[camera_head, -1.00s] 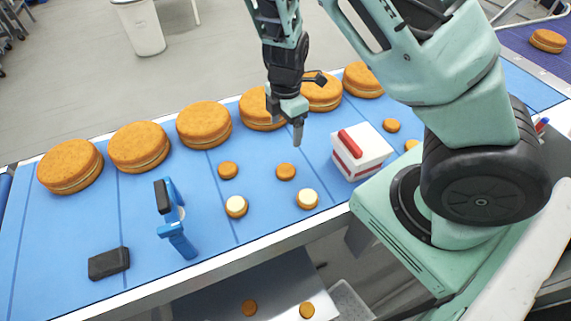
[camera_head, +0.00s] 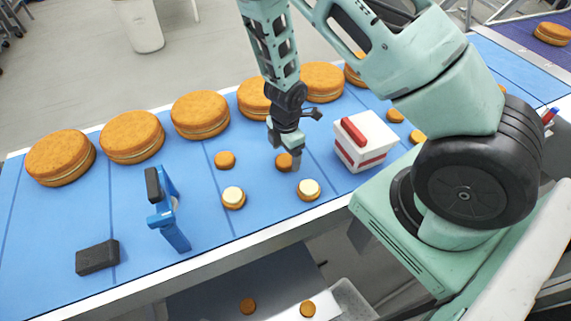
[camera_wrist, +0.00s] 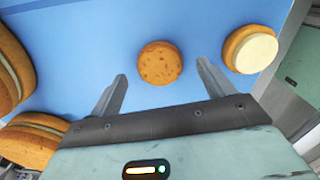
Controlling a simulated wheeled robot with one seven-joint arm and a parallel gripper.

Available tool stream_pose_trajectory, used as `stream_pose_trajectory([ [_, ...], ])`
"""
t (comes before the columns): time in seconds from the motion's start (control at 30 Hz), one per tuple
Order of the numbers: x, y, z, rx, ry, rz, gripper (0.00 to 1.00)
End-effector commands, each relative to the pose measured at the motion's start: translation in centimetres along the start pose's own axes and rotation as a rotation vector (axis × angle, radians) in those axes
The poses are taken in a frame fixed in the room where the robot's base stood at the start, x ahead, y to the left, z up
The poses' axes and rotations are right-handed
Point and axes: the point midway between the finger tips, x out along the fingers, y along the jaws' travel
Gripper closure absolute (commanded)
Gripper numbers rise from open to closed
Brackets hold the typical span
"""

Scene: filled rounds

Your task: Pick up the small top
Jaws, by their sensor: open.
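Two small plain brown rounds, which look like the small tops, lie on the blue belt in the middle of the head view: a left one (camera_head: 225,160) and a right one (camera_head: 283,161). My gripper (camera_head: 284,160) is right at the right one and partly covers it. In the wrist view this small top (camera_wrist: 160,63) lies flat just beyond the two spread fingertips of my gripper (camera_wrist: 161,72), roughly centred between them. The jaws are open and hold nothing.
Cream-topped small rounds stand near the front edge, one on the left (camera_head: 233,197) and one on the right (camera_head: 308,189). A white-and-red box (camera_head: 364,146) is to the right. Large filled rounds (camera_head: 201,114) line the back. A blue device (camera_head: 168,220) and black block (camera_head: 98,257) are left.

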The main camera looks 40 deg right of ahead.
Motion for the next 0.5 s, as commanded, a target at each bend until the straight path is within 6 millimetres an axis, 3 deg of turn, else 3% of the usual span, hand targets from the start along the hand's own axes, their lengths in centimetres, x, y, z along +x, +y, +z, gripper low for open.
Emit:
stream_pose_trajectory([
  [0.1, 1.9, 0.0, 0.0, 0.002, 0.000, 0.000, 0.19],
  [0.4, 2.2, 0.0, 0.0, 0.001, 0.001, 0.001, 0.19],
  [0.43, 2.1, 0.0, 0.0, 0.001, 0.001, 0.001, 0.22],
  [0.5, 2.1, 0.0, 0.0, 0.001, 0.001, 0.001, 0.41],
])
